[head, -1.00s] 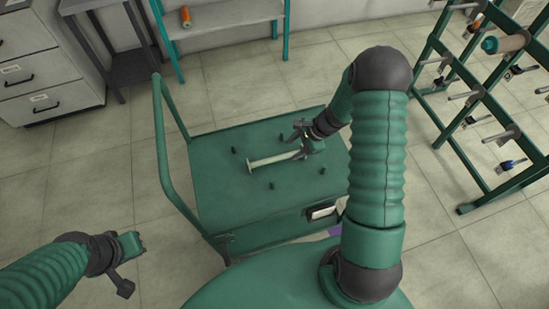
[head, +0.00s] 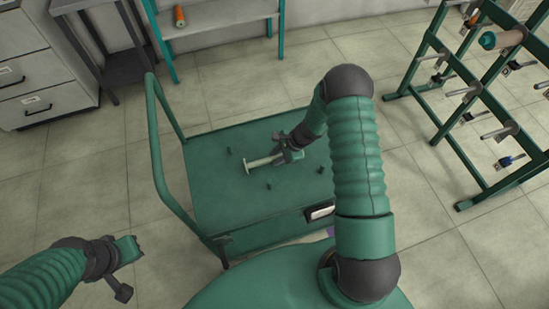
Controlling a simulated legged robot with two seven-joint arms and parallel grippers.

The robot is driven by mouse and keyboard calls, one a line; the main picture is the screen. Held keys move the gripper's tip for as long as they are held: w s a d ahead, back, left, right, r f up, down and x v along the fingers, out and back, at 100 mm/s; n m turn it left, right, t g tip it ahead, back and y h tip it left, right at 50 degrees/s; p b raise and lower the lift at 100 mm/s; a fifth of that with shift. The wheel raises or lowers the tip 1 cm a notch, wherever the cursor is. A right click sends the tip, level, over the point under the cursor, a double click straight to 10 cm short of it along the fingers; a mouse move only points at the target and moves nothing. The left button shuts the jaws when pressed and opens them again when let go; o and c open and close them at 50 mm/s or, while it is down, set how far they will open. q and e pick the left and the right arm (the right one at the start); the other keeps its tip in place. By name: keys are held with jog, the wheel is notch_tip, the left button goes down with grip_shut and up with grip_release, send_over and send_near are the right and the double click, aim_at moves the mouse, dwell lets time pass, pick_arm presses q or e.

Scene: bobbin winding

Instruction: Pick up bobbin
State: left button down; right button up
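The bobbin (head: 261,162) is a thin pale bar with a flange at its left end, at the middle of the green cart top (head: 215,195). My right gripper (head: 288,154) is over the bobbin's right part and hides that end. Its fingers are too small to tell whether they are closed on the bobbin, and I cannot tell whether the bobbin touches the cart top. My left gripper (head: 130,262) is over the floor at lower left, away from the cart and with nothing visible in it.
Several short dark pegs (head: 267,186) stand on the cart top. The cart's handle rail (head: 158,150) rises at its left. A green rack (head: 440,115) with rods and a bobbin (head: 508,38) stands at right. A shelf (head: 225,22) holds an orange spool (head: 180,16).

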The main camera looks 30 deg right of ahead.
jog(key=shift+a+r, duration=0.1)
jog(key=shift+a, duration=0.15)
grip_shut()
jog(key=shift+d, duration=0.2)
